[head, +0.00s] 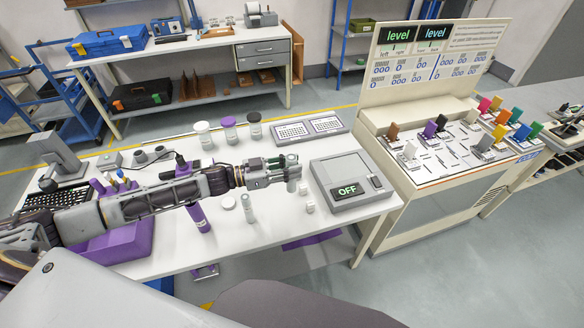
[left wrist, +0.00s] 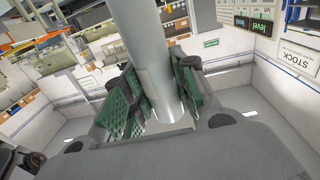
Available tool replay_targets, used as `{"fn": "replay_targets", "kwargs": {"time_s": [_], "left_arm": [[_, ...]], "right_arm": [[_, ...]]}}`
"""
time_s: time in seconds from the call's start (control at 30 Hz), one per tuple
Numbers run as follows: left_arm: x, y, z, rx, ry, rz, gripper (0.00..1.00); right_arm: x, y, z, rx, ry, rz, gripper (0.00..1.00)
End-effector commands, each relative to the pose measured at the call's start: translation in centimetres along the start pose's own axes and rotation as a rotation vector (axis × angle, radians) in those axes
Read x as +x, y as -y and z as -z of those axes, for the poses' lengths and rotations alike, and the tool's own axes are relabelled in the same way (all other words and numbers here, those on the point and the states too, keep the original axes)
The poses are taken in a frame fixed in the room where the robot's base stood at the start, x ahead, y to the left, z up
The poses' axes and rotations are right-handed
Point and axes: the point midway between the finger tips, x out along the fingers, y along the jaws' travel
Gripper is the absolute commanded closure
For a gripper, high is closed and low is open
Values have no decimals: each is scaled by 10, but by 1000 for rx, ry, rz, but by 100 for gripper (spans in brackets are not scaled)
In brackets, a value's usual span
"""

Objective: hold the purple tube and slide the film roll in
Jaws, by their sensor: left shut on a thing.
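My left gripper (head: 291,172) reaches across the white table from the left and is shut. In the left wrist view its green pads press on a pale grey cylinder (left wrist: 148,50), apparently the film roll. It stands lengthwise between the fingers. In the head view the gripper hides most of it, above the table, left of the grey OFF box. A purple tube (head: 199,217) stands tilted-looking on the table, partly hidden behind my left forearm. My right gripper is not in view.
A small pale cylinder (head: 248,208) and a white disc (head: 229,203) are on the table below the gripper. The grey OFF box (head: 345,175) is close on the right. Several lidded jars (head: 229,128) stand behind. A purple bin (head: 125,243) is at the left.

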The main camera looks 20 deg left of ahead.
Motion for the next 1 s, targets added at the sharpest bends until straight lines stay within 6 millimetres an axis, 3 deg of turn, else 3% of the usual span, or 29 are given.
{"fn": "replay_targets", "kwargs": {"time_s": [0.33,0.6,1.0], "left_arm": [[2,22,4,1,-2,78,96],[19,47,45,0,-4,199,96],[43,53,85,-6,-5,356,96]], "right_arm": [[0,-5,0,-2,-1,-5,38],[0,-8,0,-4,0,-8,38],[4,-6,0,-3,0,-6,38]]}}
